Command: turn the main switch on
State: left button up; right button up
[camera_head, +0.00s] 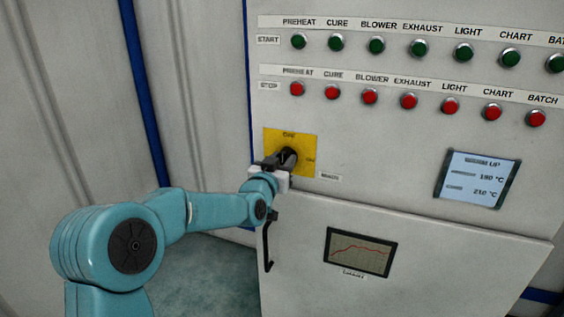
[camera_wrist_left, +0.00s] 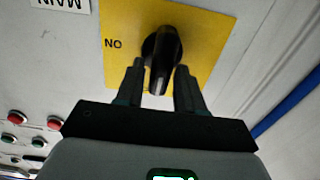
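The main switch is a black rotary knob (camera_head: 288,156) on a yellow plate (camera_head: 307,145) on the grey panel. A mark stands at the plate's top and another at its right. In the left wrist view, which is upside down, the knob (camera_wrist_left: 160,55) has its handle pointing down, away from the ON mark (camera_wrist_left: 113,43) at the left. My left gripper (camera_wrist_left: 159,86) is at the knob, with one finger on each side of the handle. Narrow gaps show between fingers and handle, so it looks open. My right gripper is not in view.
Rows of green (camera_head: 376,46) and red (camera_head: 369,97) push buttons sit above and right of the switch. A lit display (camera_head: 476,179) is at the right. A lower door (camera_head: 440,260) with a chart window (camera_head: 361,252) and a black hooked handle (camera_head: 267,245) is below.

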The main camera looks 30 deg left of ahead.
pick_arm(q)
grip_shut()
jog(key=m+b, duration=0.1)
jog(key=m, duration=0.1)
jog(key=shift+d+m+b, duration=0.1)
jog(key=shift+m+b, duration=0.25)
jog(key=shift+m, duration=0.05)
jog(key=m, duration=0.3)
jog(key=shift+d+m+b, duration=0.15)
jog(key=shift+m+b, duration=0.15)
jog(key=shift+b, duration=0.05)
jog(key=m, duration=1.1)
jog(key=shift+d+f, duration=0.25)
jog(key=shift+f, duration=0.05)
jog(key=shift+m, duration=0.3)
